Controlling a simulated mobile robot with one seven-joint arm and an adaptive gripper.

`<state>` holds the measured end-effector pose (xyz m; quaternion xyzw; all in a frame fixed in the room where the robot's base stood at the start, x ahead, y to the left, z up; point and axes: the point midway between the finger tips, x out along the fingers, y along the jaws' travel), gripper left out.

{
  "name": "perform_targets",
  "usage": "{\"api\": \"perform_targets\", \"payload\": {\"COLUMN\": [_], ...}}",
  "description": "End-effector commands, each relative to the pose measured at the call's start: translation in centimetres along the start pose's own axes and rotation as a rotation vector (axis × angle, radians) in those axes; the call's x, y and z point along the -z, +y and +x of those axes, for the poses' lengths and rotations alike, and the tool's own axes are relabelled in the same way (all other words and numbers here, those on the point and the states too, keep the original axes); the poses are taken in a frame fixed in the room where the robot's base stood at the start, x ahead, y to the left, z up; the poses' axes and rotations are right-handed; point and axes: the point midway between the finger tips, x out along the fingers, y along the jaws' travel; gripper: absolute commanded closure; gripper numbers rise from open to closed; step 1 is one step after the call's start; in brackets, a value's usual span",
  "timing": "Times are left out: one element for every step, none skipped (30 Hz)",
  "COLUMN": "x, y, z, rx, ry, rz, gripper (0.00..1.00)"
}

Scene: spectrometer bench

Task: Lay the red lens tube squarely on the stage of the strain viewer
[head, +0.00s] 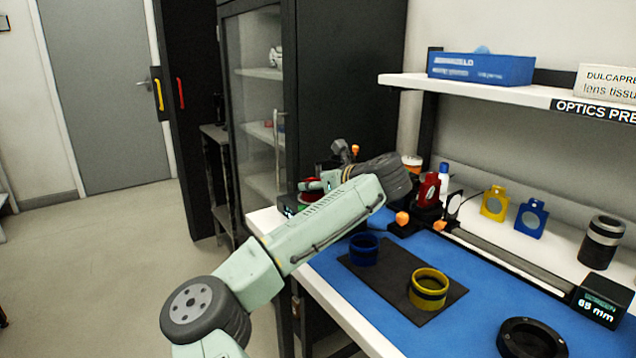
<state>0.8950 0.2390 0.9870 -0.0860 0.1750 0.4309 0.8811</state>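My arm reaches over the bench and its wrist bends back to the left, so my gripper (318,185) is small and largely hidden behind my own forearm. A red rounded thing (309,197), probably the red lens tube, shows in part just below the gripper. A dark device with a small lit green display (289,209), probably the strain viewer, stands at the bench's far left end beside and under it. Its stage is mostly hidden. I cannot tell whether the fingers touch the red thing or whether it rests on the stage.
A blue ring (364,249) and a yellow tube (429,288) stand on a dark mat (385,276). An optical rail (510,262) runs behind, with a red item (429,190) near its left end. A black ring (530,340) and a "65 mm" display (604,301) are at right.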

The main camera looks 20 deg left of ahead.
Motion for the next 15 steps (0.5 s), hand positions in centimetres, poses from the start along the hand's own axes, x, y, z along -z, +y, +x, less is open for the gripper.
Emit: {"api": "perform_targets", "payload": {"x": [0.04, 0.04, 0.03, 0.03, 0.03, 0.02, 0.02, 0.02, 0.01, 0.01, 0.01, 0.0, 0.0, 0.0, -0.05], "y": [0.0, 0.0, 0.0, 0.0, 0.0, -0.01, -0.01, -0.01, -0.01, 0.0, 0.0, 0.0, 0.0, 0.0, 0.0], "z": [0.01, 0.01, 0.01, 0.01, 0.01, 0.0, 0.0, 0.0, 0.0, 0.0, -0.01, -0.01, -0.01, -0.01, -0.03], "rx": [0.0, 0.0, 0.0, 0.0, 0.0, 0.0, 0.0, 0.0, 0.0, 0.0, 0.0, 0.0, 0.0, 0.0, 0.0], "ry": [0.001, 0.001, 0.001, 0.001, 0.001, 0.001, 0.001, 0.001, 0.001, 0.0, 0.0, 0.0, 0.0, 0.0, 0.0], "rz": [0.001, 0.001, 0.001, 0.001, 0.001, 0.001, 0.001, 0.001, 0.001, 0.001, 0.001, 0.001, 0.001, 0.001, 0.001], "gripper": [0.49, 0.47, 0.44, 0.42, 0.4, 0.37, 0.36, 0.36, 0.36, 0.36, 0.36, 0.36, 0.36, 0.36, 0.36]}}
